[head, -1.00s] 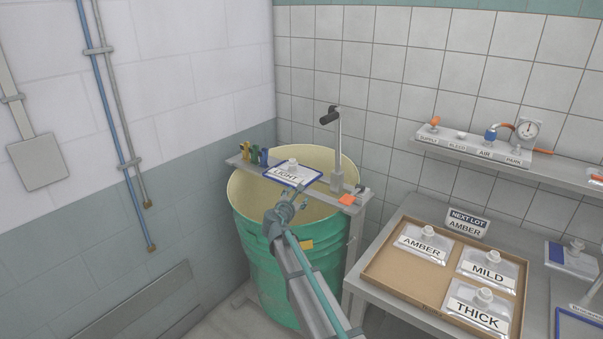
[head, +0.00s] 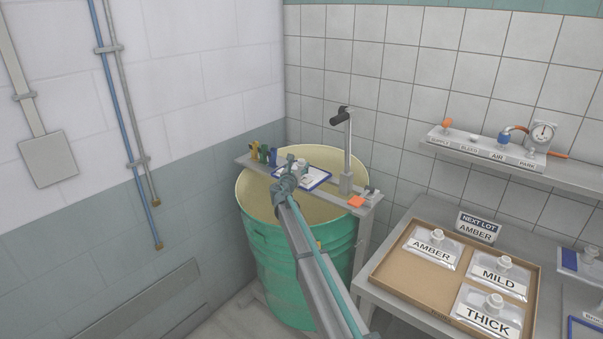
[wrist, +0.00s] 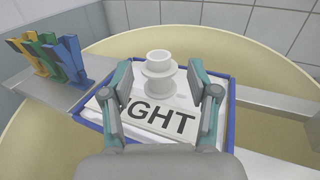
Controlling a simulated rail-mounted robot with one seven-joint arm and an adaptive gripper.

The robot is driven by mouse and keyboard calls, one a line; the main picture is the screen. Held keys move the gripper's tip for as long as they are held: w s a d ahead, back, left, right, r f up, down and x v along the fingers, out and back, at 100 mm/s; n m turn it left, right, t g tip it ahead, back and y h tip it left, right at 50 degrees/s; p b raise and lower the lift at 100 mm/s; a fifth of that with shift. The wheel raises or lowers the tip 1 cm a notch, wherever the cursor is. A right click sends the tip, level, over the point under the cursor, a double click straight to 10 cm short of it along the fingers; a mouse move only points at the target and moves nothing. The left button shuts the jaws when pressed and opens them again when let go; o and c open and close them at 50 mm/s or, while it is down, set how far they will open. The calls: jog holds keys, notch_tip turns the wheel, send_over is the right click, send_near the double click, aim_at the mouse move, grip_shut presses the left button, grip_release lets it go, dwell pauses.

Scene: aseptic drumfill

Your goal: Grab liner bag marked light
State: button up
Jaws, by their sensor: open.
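The liner bag marked LIGHT (wrist: 165,122) lies in a blue-rimmed tray (wrist: 232,112) on the plank across the drum.
The green drum (head: 300,260) is open beneath the plank. Coloured clips (wrist: 50,58) stand left of the tray. A lever post (head: 348,150) and an orange block (head: 356,202) are to the right. A cardboard tray (head: 410,282) holds bags marked AMBER (head: 433,250), MILD (head: 500,278) and THICK (head: 488,315).

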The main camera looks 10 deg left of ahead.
aim_at(300, 161)
jog(key=w+p, duration=0.1)
jog(key=w, duration=0.1)
jog(key=w+p, duration=0.1)
jog(key=w, duration=0.1)
jog(key=shift+d+r, duration=0.15)
jog(key=shift+w+d+p, duration=0.15)
jog(key=shift+w+p, duration=0.15)
jog(key=shift+w, duration=0.25)
jog(key=shift+s, duration=0.1)
grip_shut()
